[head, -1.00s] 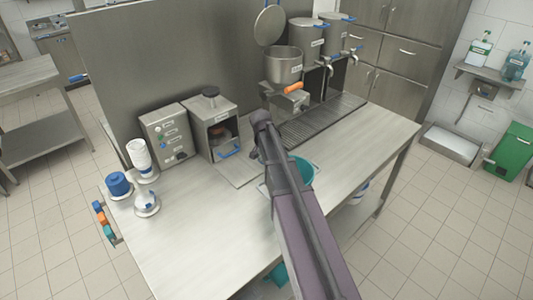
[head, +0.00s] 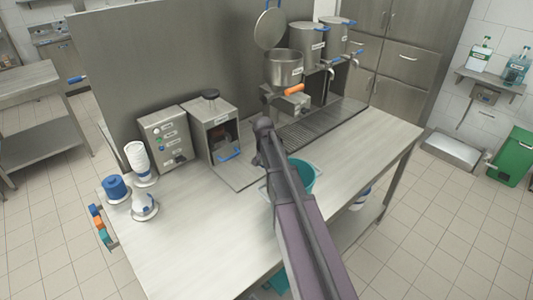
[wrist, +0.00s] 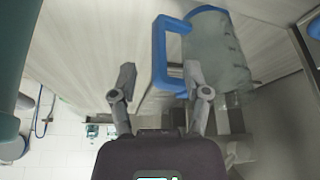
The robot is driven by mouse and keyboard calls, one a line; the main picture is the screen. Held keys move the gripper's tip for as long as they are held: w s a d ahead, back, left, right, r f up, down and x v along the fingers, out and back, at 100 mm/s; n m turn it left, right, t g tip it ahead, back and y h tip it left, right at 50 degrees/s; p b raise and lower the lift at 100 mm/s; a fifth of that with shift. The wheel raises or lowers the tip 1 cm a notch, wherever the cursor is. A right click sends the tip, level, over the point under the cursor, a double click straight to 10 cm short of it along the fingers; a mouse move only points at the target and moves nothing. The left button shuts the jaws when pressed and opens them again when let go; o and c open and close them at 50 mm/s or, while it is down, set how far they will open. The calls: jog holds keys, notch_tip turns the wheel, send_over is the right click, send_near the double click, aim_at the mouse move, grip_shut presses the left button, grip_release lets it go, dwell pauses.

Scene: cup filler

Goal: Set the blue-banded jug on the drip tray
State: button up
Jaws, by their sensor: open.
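The jug (wrist: 218,55) shows in the wrist view as a clear, greyish vessel with a blue rim band and a blue handle (wrist: 159,55). My gripper (wrist: 160,78) is open. Its two fingers show on either side of the handle's long bar, with the jug body beyond the right finger. I cannot tell whether a finger touches the handle. In the head view my arm hides the gripper, and I cannot make out the jug. The drip tray (head: 309,126) is a dark slotted grate on the counter below the metal urns.
A pot with an orange handle (head: 284,68) and urns with taps (head: 304,46) stand over the tray. A teal container (head: 303,172) sits beside my arm. An open-fronted metal box (head: 213,128) stands left. The counter's right part (head: 375,140) is clear.

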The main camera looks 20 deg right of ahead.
jog(key=shift+b+x, duration=2.25)
jog(key=shift+x, duration=0.3)
jog(key=shift+s, duration=0.1)
grip_shut()
